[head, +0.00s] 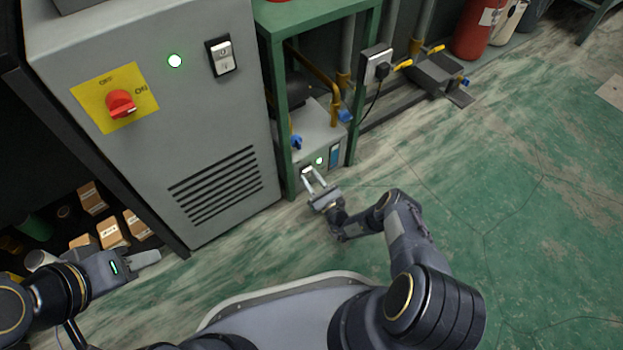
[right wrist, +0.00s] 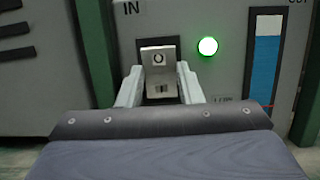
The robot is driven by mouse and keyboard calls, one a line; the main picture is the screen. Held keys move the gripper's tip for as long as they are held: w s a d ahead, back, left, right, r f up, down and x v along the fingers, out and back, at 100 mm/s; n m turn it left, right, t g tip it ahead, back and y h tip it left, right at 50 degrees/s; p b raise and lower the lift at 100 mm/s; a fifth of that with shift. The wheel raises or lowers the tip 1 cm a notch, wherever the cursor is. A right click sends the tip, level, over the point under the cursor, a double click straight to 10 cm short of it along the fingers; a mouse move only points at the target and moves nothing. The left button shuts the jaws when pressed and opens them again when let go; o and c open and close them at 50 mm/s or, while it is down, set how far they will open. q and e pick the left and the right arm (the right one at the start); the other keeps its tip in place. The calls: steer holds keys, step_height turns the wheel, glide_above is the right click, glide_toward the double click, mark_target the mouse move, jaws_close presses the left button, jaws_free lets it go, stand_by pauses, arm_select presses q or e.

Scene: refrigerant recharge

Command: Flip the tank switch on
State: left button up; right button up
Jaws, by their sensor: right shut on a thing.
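The tank unit (head: 318,133) is a low grey box on the floor under a green frame, with a lit green lamp (head: 320,161) on its front. Its switch (head: 307,169) is a small rocker with a circle mark at the top and a bar mark below; it also shows in the right wrist view (right wrist: 159,60). My right gripper (head: 311,174) is shut on the switch, one finger on each side. The lamp is lit just right of it in the right wrist view (right wrist: 208,46). My left gripper (head: 147,258) hangs at the lower left, far from the tank; its finger gap is hidden.
A large grey cabinet (head: 225,125) with a red knob (head: 121,104), a lit lamp and a rocker switch stands left of the tank. Green frame legs (head: 279,120) flank the tank. A shelf with boxes (head: 110,231) is at the left. Green floor (head: 480,200) is clear at right.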

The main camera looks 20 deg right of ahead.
steer(key=o, duration=1)
steer(key=shift+v, duration=3.95)
steer(key=shift+r, duration=0.1)
